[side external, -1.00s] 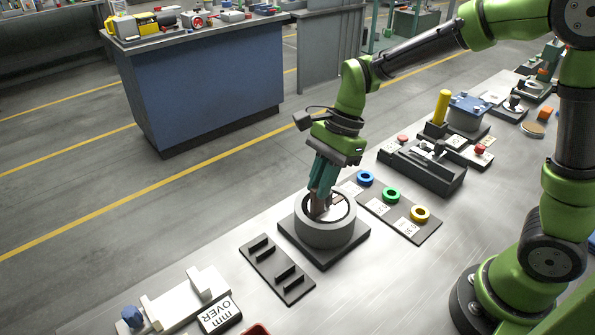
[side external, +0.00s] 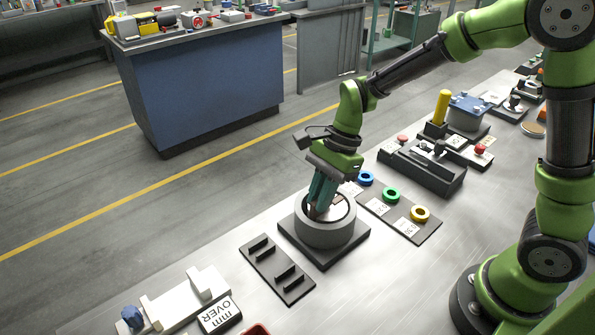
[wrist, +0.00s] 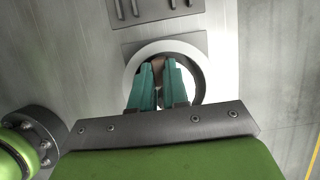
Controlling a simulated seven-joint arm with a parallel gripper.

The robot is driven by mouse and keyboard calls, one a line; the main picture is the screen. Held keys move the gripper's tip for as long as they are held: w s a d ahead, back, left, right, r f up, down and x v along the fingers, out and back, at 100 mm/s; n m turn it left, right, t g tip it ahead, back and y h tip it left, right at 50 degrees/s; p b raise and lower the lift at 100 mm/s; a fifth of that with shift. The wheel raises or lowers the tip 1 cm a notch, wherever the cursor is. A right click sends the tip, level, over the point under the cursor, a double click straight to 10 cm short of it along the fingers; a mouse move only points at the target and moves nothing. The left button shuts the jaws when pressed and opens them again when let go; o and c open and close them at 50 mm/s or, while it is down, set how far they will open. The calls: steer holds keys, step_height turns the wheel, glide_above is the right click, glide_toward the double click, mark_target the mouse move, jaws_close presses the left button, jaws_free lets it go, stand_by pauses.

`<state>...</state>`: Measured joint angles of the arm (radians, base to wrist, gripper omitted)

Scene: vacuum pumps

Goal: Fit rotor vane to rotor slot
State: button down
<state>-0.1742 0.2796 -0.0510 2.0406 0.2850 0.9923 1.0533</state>
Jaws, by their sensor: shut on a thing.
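My gripper (side external: 322,195) points down into the opening of the round grey pump housing (side external: 324,232), which stands on a dark square base. In the wrist view the two teal fingers (wrist: 160,88) reach inside the light ring of the housing (wrist: 198,62). A brownish part (wrist: 158,64) shows at and between the fingertips; I cannot tell whether it is the vane or the rotor. The fingers and the housing wall hide the slot and most of whatever is gripped. A dark plate with several upright black strips (side external: 278,270) lies left of the housing.
A dark tray with blue, green and yellow rings (side external: 392,194) lies right of the housing. A black fixture (side external: 425,168) and a blue-topped pump (side external: 468,112) stand behind it. A white gauge block (side external: 185,300) is at front left. Bare metal table lies in front.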

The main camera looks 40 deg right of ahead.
steer(key=shift+f, duration=0.1)
steer(key=c, duration=1.1)
jaws_free()
steer(key=shift+o, duration=0.2)
steer(key=v, duration=1.7)
steer(key=shift+d+f, duration=0.1)
steer(key=s+d+n+t+h, duration=0.2)
steer(key=s+n+t, duration=0.5)
steer(key=s+n, duration=0.5)
steer(key=shift+d+f+n, duration=0.2)
steer(key=shift+f+n, duration=0.3)
steer(key=shift+n, duration=0.5)
